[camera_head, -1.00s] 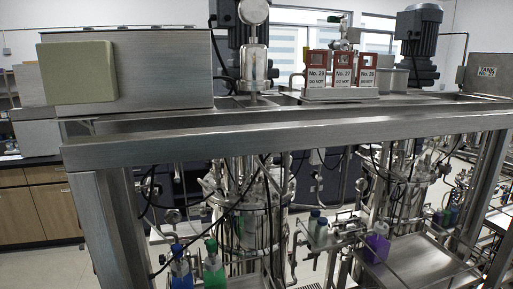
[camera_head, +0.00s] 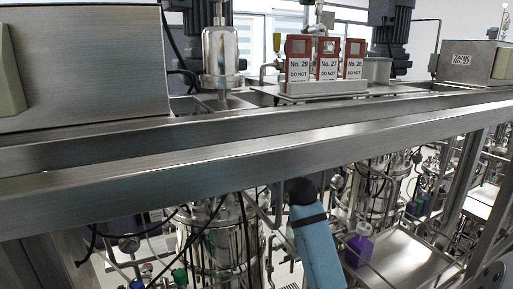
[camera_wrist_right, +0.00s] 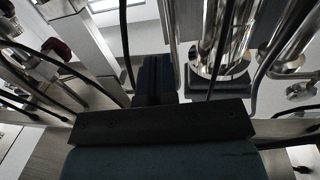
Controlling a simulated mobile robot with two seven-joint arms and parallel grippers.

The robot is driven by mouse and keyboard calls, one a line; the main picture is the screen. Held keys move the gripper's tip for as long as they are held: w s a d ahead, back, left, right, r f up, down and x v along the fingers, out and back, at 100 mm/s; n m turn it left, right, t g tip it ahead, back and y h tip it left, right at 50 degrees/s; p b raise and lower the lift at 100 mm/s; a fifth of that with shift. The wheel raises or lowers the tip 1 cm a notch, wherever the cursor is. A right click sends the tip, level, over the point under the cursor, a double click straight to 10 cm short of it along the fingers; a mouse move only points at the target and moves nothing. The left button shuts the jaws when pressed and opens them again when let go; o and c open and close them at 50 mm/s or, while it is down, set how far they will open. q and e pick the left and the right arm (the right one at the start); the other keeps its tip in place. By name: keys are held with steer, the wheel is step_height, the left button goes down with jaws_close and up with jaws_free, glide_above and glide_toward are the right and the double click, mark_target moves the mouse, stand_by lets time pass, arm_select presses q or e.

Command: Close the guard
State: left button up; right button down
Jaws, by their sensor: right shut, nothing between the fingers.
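Three red-framed tags (camera_head: 326,60), with numbers and "DO NOT" on them, stand upright in a metal holder on top of the steel frame. I cannot tell which part is the guard. A blue part of my arm with a black end (camera_head: 318,248) rises in front of the vessels, below the frame's front beam. In the right wrist view my right gripper (camera_wrist_right: 155,62) is shut and empty, extending past a black bar among pipes and cables. It appears clear of the tags. My left gripper is not in view.
The steel front beam (camera_head: 240,165) crosses the view between the tags and my arm. Steel vessels (camera_head: 215,240), cables and pipes crowd the space under it. A purple bottle (camera_head: 359,246) stands on a steel shelf (camera_head: 405,258) at lower right.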

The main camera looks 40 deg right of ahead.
steer(key=p+x, duration=0.3)
steer(key=x, duration=0.9)
steer(key=shift+w+p, duration=0.3)
steer(key=shift+w, duration=0.1)
steer(key=shift+f, duration=0.1)
steer(key=shift+w+d, duration=0.1)
